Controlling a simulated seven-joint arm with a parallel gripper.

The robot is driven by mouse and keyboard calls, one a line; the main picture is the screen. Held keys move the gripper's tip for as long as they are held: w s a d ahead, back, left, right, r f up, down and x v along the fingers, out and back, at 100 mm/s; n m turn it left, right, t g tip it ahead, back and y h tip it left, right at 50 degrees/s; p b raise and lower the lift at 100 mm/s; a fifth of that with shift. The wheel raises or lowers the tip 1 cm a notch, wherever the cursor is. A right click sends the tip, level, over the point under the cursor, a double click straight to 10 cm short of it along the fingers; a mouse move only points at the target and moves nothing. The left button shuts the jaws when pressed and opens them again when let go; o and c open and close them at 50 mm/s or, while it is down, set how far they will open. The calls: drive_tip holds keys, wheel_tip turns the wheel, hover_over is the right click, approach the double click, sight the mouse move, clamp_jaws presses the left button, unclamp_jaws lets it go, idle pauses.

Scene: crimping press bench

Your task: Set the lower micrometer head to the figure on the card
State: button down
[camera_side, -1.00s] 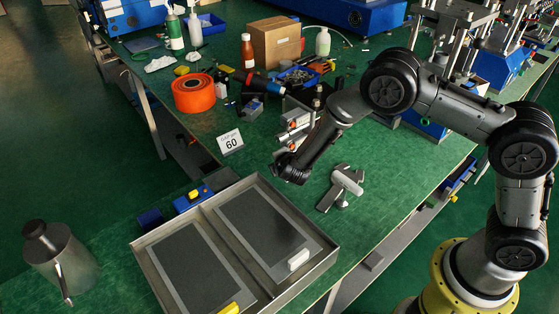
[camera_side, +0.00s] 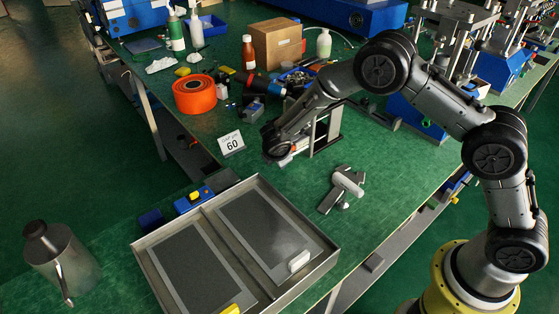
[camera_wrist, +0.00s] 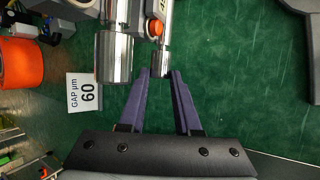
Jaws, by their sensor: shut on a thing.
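The white card (camera_side: 231,143) stands on the green bench and reads 60; in the wrist view (camera_wrist: 84,92) it reads "GAP µm 60". The metal gauge fixture (camera_side: 325,130) stands right of the card, partly behind my arm. In the wrist view, a large silver cylinder (camera_wrist: 114,57) lies left of a slimmer micrometer head (camera_wrist: 160,62) with an orange part behind its thimble. My gripper (camera_wrist: 162,73) has its purple fingertips on both sides of the slimmer head's end, closed on it. The scale marks are too small to read. The fingers are hidden in the side view.
A metal tray (camera_side: 146,244) with two dark plates lies in front. A grey hand-tool-like object (camera_side: 343,188) lies right of it. An orange roll (camera_side: 194,94), bottles and a cardboard box (camera_side: 275,43) stand behind. Bare bench lies right of the fixture.

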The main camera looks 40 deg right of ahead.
drive_tip(key=shift+w+r+n+g, duration=0.1)
drive_tip(key=shift+w+n+g, duration=0.15)
drive_tip(key=shift+g, duration=0.8)
drive_tip(key=shift+w+r+n+g, duration=0.1)
drive_tip(key=shift+w+n+g, duration=0.15)
drive_tip(key=shift+g, duration=1.1)
drive_tip(key=c, duration=0.6)
unclamp_jaws()
drive_tip(key=v, duration=1.3)
drive_tip(key=shift+r, duration=0.35)
drive_tip(key=shift+s, duration=0.1)
